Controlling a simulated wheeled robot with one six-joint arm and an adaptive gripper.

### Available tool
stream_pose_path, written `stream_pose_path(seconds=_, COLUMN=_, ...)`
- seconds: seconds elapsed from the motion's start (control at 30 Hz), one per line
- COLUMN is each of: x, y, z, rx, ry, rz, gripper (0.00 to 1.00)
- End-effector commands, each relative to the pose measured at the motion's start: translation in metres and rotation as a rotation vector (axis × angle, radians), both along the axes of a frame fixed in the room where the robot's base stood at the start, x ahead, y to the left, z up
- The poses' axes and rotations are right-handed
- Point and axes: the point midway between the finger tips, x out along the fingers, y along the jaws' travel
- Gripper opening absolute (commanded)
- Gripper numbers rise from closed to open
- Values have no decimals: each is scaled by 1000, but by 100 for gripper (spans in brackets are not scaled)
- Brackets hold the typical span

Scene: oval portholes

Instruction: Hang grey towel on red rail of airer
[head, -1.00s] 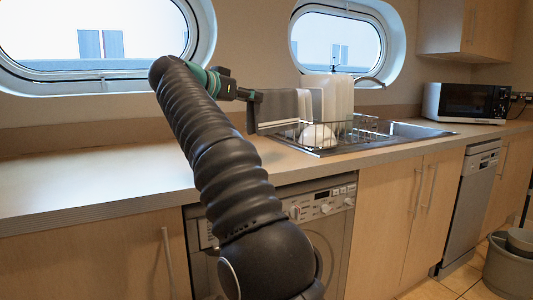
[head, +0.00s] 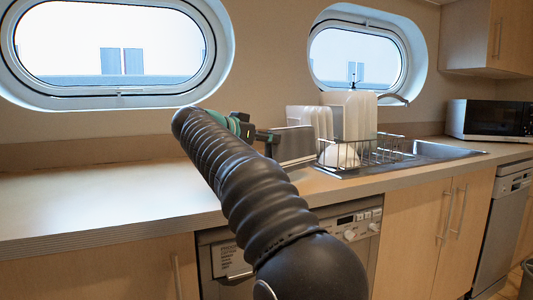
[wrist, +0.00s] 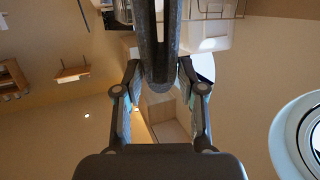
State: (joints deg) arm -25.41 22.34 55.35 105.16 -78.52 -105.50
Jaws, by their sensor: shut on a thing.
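The grey towel (head: 295,143) hangs from my gripper (head: 268,137) at the end of my arm in the head view. In that view it is in front of the dish rack and above the counter. In the wrist view the towel (wrist: 158,40) runs as a dark narrow band between the two fingers of my gripper (wrist: 159,76), which are shut on it. Its lower part is partly hidden by my arm in the head view. I cannot make out the airer or its red rail in either view.
A wire dish rack (head: 385,152) with white plates (head: 352,113) stands beside the sink (head: 440,150). A microwave (head: 488,118) is at the right. The counter at the left (head: 90,195) is clear. A washing machine (head: 228,260) and cupboards (head: 425,225) are below.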

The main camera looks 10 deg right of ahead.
Motion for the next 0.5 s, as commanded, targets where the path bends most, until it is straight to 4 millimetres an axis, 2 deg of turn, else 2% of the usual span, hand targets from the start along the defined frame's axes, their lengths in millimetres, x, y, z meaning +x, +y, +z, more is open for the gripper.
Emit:
stream_pose_path(seconds=0.1, x=0, y=0, z=-21, rx=-3, ry=2, rz=1, gripper=5)
stream_pose_path(seconds=0.2, x=0, y=0, z=-31, rx=-2, ry=1, rz=0, gripper=5)
stream_pose_path(seconds=0.5, x=0, y=1, z=-33, rx=-1, ry=0, rz=1, gripper=5)
